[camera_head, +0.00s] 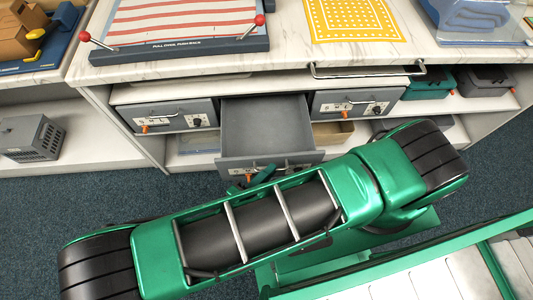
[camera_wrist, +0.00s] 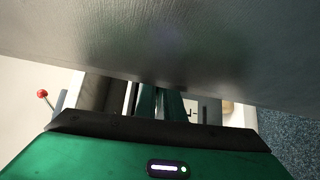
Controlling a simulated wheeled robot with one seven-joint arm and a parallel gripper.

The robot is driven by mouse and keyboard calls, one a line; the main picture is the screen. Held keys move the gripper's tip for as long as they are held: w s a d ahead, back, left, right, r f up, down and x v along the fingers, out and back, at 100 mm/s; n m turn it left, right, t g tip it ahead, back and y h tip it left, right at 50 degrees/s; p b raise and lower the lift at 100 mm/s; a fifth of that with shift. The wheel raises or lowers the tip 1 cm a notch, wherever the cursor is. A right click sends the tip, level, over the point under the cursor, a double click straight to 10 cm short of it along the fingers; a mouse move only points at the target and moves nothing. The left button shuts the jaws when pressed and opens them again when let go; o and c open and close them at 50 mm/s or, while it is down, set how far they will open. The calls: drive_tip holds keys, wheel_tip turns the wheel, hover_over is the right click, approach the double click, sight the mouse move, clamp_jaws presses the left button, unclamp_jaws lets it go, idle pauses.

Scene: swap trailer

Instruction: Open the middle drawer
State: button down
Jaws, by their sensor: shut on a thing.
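The middle drawer (camera_head: 264,122) is a grey box pulled well out from under the marble counter, with its empty inside showing in the head view. Its front panel (camera_head: 300,158) faces my arm, and my arm hides part of that front. My gripper (camera_head: 252,177) is at the drawer's front, by the handle and an orange tab, and is shut on the handle. The grip itself is mostly hidden in the head view. In the wrist view the green fingers (camera_wrist: 160,103) reach under a large grey surface, and the contact is hidden.
Closed grey drawers stand at the left (camera_head: 170,115) and right (camera_head: 357,102) of the middle one. A metal rail (camera_head: 365,74) runs along the counter edge. A striped board (camera_head: 180,28) with red-knobbed levers and a yellow mat (camera_head: 352,20) lie on the counter.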

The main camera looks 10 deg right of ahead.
drive_tip(key=shift+s+a+f, duration=0.1)
drive_tip(key=shift+s+a, duration=0.05)
drive_tip(key=shift+s, duration=0.6)
drive_tip(key=shift+s+a+f, duration=0.1)
drive_tip(key=shift+s, duration=0.65)
drive_tip(key=c, duration=1.9)
unclamp_jaws()
drive_tip(key=shift+o, duration=0.2)
drive_tip(key=shift+s+r, duration=0.1)
